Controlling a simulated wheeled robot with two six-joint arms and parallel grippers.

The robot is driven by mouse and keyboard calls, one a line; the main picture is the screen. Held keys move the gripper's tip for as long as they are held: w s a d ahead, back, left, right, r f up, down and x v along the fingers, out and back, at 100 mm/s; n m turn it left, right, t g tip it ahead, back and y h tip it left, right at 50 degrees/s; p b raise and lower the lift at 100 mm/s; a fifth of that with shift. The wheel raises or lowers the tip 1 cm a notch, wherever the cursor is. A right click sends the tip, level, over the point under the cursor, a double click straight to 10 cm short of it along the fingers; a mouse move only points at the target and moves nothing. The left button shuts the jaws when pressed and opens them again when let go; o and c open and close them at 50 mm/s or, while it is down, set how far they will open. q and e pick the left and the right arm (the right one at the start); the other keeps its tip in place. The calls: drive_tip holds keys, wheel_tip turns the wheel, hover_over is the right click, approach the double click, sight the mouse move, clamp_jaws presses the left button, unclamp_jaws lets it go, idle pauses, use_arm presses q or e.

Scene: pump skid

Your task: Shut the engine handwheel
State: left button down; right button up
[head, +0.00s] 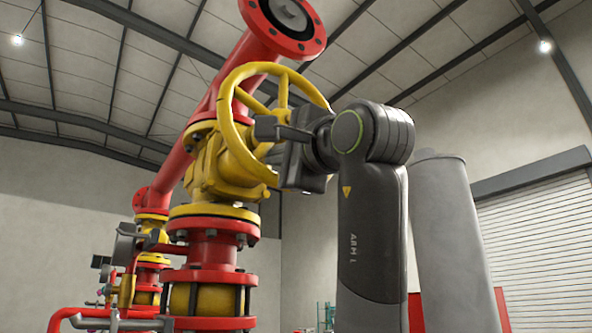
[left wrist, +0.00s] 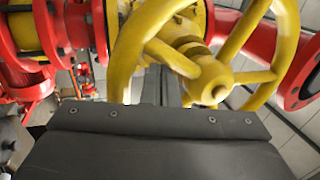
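The yellow handwheel (head: 227,118) is mounted on a yellow valve body (head: 212,168) on the red pipework. In the head view its right and lower right side is partly hidden by my left gripper and wrist. My left gripper (head: 264,140) is at the wheel, with one dark finger reaching left across the wheel's face. The other finger is mostly hidden, so its opening is unclear. In the left wrist view the handwheel (left wrist: 128,52) fills the top, with its hub and spokes just beyond the dark gripper body. I cannot tell whether the fingers touch the wheel. My right gripper is not seen.
A red pipe with an open flanged end (head: 300,50) rises behind and above the wheel. A flanged red and yellow column (head: 208,250) stands below the valve. More pipework and smaller valves (head: 150,250) are at the lower left. A roller door (head: 540,250) is at the right.

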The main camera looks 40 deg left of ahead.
use_arm(q)
drive_tip(key=shift+s, duration=0.3)
drive_tip(key=b+v, duration=0.3)
drive_tip(key=v, duration=0.5)
drive_tip(key=shift+d+f, duration=0.2)
drive_tip(key=shift+d, duration=0.15)
drive_tip(key=shift+w, duration=0.15)
idle(0.5)
